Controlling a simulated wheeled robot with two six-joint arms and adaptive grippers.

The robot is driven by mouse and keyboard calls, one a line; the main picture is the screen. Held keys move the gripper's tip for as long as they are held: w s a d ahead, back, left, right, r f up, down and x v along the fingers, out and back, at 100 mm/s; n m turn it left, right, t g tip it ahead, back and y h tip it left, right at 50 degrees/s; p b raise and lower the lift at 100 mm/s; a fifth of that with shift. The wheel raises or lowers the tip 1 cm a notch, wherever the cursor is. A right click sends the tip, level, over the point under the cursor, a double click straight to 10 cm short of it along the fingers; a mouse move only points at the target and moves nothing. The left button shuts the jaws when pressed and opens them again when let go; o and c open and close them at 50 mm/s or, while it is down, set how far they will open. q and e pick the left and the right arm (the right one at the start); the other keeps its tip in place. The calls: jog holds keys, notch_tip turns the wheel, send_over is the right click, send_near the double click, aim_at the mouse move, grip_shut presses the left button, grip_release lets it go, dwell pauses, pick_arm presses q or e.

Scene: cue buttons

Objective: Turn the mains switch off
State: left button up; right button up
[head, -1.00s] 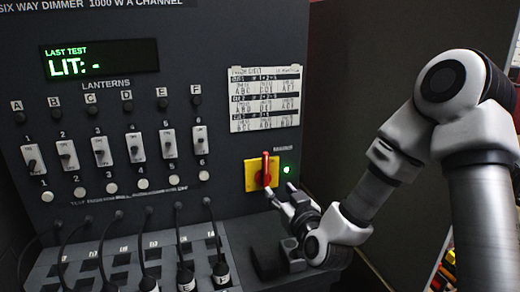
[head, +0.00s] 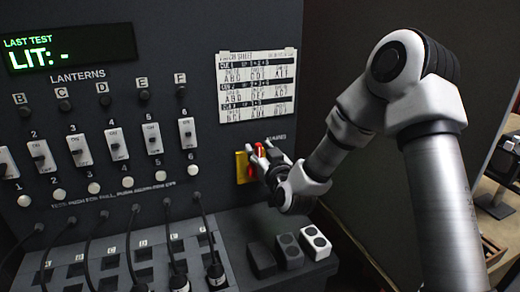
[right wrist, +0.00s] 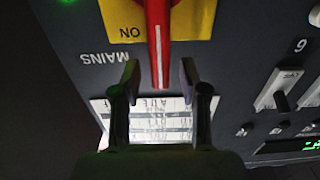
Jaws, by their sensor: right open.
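The mains switch is a red lever on a yellow plate (head: 241,168) on the dark panel. The red lever (head: 258,158) is partly hidden by my right gripper in the head view. In the right wrist view, which is upside down, the red lever (right wrist: 157,35) stands upright beside the word ON on the yellow plate (right wrist: 195,20). The MAINS label (right wrist: 104,58) is near it. My right gripper (right wrist: 160,80) is open, its fingers on either side of the lever's end in the picture. I cannot tell whether they touch it. My left gripper is not in view.
A green lamp (right wrist: 67,1) glows beside the switch. A cue sheet (head: 256,84) is above it. Sliders (head: 117,144) and cables are to the left. Several small blocks (head: 290,250) sit on the ledge below. The display (head: 68,47) reads LIT: -.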

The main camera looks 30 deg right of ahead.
jog(key=shift+s+a+r, duration=0.1)
jog(key=shift+s, duration=0.05)
grip_shut()
